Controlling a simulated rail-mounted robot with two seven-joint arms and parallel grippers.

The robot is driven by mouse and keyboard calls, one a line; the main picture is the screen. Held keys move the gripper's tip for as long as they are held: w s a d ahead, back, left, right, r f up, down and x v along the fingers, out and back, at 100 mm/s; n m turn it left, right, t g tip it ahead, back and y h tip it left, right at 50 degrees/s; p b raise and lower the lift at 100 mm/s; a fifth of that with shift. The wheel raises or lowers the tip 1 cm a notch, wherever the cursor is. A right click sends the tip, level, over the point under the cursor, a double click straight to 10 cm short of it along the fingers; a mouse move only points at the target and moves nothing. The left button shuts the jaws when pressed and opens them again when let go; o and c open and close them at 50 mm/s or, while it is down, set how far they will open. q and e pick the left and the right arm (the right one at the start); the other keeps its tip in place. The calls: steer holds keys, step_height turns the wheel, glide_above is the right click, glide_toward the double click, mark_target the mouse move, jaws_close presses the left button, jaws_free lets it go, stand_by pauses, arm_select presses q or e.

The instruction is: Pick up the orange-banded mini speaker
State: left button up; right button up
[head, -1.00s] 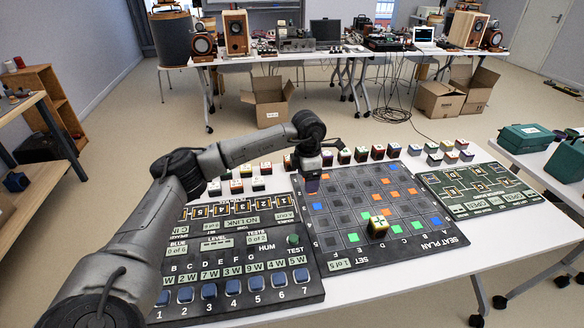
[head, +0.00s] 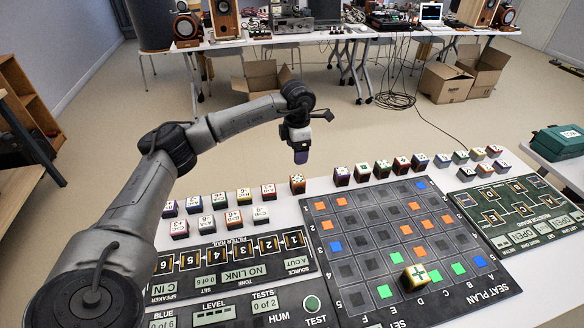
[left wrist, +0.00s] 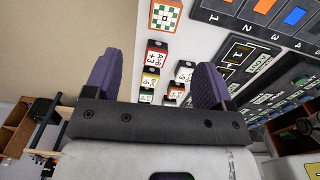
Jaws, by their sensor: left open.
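A small cube speaker with orange sides and a patterned top (head: 297,184) stands on the white table near its far edge; it appears the orange-banded one. In the left wrist view it shows at the top (left wrist: 165,14), beyond the fingertips. My left gripper (head: 301,157) hangs just beyond this cube in the head view, with its purple fingers pointing down. In the left wrist view the gripper (left wrist: 158,63) has its fingers wide apart, with nothing held between them. My right gripper is not in view.
Several labelled cubes (head: 233,217) stand left of the speaker, and more speakers (head: 382,169) stand in a row to its right. One cube (head: 414,277) sits on the seat plan board (head: 350,290). The filter rail panel (head: 225,268) lies in front.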

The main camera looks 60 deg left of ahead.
mark_target(298, 179)
arm_select(q)
steer(key=f+b, duration=0.1)
steer(key=f, duration=0.1)
steer(key=f+b, duration=0.1)
steer(key=f, duration=0.4)
steer(key=shift+s+d+f+b, duration=0.1)
steer(key=shift+d+f+b, duration=0.15)
steer(key=shift+f+b, duration=0.55)
steer(key=shift+f, duration=0.55)
step_height(298, 179, down, 4)
steer(key=b, duration=0.2)
steer(key=shift+b, duration=0.3)
steer(key=shift+f, duration=0.4)
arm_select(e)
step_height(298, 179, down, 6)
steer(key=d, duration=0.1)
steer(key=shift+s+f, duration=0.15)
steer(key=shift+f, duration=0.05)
arm_select(q)
steer(key=shift+c, duration=0.8)
steer(key=c, duration=0.8)
steer(key=shift+r, duration=0.1)
steer(key=shift+c, duration=0.4)
